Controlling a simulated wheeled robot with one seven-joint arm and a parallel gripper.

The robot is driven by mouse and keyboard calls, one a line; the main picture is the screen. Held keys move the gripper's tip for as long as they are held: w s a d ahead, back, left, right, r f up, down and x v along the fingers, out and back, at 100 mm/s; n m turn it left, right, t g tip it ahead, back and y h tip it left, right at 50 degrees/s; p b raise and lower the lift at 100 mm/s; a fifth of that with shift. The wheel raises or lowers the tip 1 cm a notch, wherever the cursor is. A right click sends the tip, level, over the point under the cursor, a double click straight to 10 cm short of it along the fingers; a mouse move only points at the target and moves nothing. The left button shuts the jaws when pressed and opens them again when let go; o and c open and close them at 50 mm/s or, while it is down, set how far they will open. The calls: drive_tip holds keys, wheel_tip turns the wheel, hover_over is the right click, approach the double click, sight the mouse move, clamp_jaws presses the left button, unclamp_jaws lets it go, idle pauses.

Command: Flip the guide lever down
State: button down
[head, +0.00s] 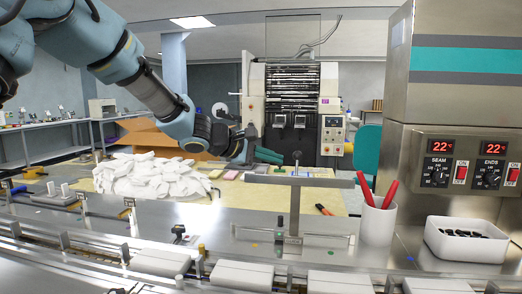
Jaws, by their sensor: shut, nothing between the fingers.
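A metal T-shaped piece stands upright on the flow wrapper's deck, with a dark knob (297,156) above its crossbar (300,180). It looks like the guide lever, in a raised position. A smaller dark and green upright piece (280,225) stands just in front of its post; I cannot tell whether they are joined. My gripper (268,155) reaches in from the upper left, shut and empty. In the picture it appears just left of the knob, seemingly apart from it. Depth between them is hard to judge.
A white cup (377,224) with red pens and a white tray (466,240) of dark parts stand on the right. The steel control cabinet (455,130) rises behind them. White packs (241,274) line the front conveyor. A white heap (155,177) lies behind on the left.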

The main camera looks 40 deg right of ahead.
drive_tip(key=s, duration=0.1)
drive_tip(key=s+p, duration=0.1)
drive_tip(key=s+r, duration=0.1)
drive_tip(key=shift+s+d+p, duration=0.3)
drive_tip(key=shift+a+f+b, duration=0.1)
drive_tip(key=shift+b, duration=0.55)
drive_tip(key=shift+s+a+b, duration=0.25)
drive_tip(key=shift+s+b, duration=0.05)
drive_tip(key=shift+b, duration=0.65)
